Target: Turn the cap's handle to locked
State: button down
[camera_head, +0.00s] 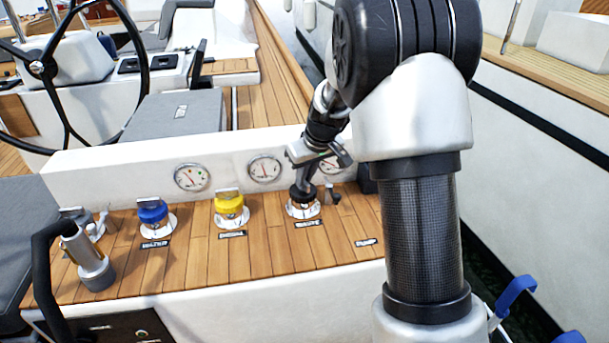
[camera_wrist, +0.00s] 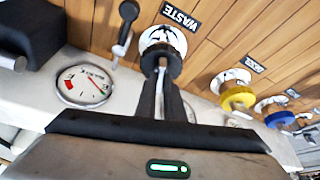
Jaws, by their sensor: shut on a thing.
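The black cap (camera_head: 301,194) sits on a white round deck fitting, above a small dark label. In the wrist view the black cap (camera_wrist: 163,62) shows at the top middle, by the label "WASTE" (camera_wrist: 180,15). My gripper (camera_head: 304,184) points down onto this cap from above. In the wrist view its two dark fingers (camera_wrist: 160,82) are shut close together at the cap, with a thin light strip between them. The fingers hide most of the cap's handle, so I cannot tell its angle.
A yellow cap (camera_head: 230,205) and a blue cap (camera_head: 153,212) stand to the left on the teak deck (camera_head: 195,240). Gauges (camera_head: 264,168) line the white wall behind. A small dark-headed lever (camera_head: 333,193) stands close right of the black cap. A winch (camera_head: 92,265) is at the left.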

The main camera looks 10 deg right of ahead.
jog(key=m+p, duration=0.1)
jog(key=p, duration=0.1)
jog(key=m+h+p, duration=0.1)
jog(key=m, duration=0.1)
jog(key=m+p, duration=0.1)
jog(key=p, duration=0.1)
jog(key=shift+a+r+m+h+p, duration=0.3)
jog(key=shift+h, duration=0.1)
jog(key=m+h+p, duration=0.1)
jog(key=m+p, duration=0.1)
jog(key=p, duration=0.1)
jog(key=m+h+p, duration=0.1)
jog(key=m+p, duration=0.1)
jog(key=m, duration=0.1)
jog(key=shift+a+p, duration=0.15)
jog(key=shift+p, duration=0.25)
jog(key=m+p, duration=0.1)
jog(key=m, duration=0.1)
jog(key=m+g+h+p, duration=0.1)
jog(key=m, duration=0.1)
jog(key=shift+w+f, duration=0.15)
jog(key=shift+f, duration=0.05)
jog(key=shift+f+m+g+h+p, duration=0.1)
jog(key=shift+m+g+h+p, duration=0.5)
jog(key=shift+m, duration=1.2)
jog(key=shift+g+y, duration=0.3)
jog(key=c, duration=1.8)
grip_release()
jog(key=shift+c, duration=0.2)
jog(key=shift+a, duration=0.1)
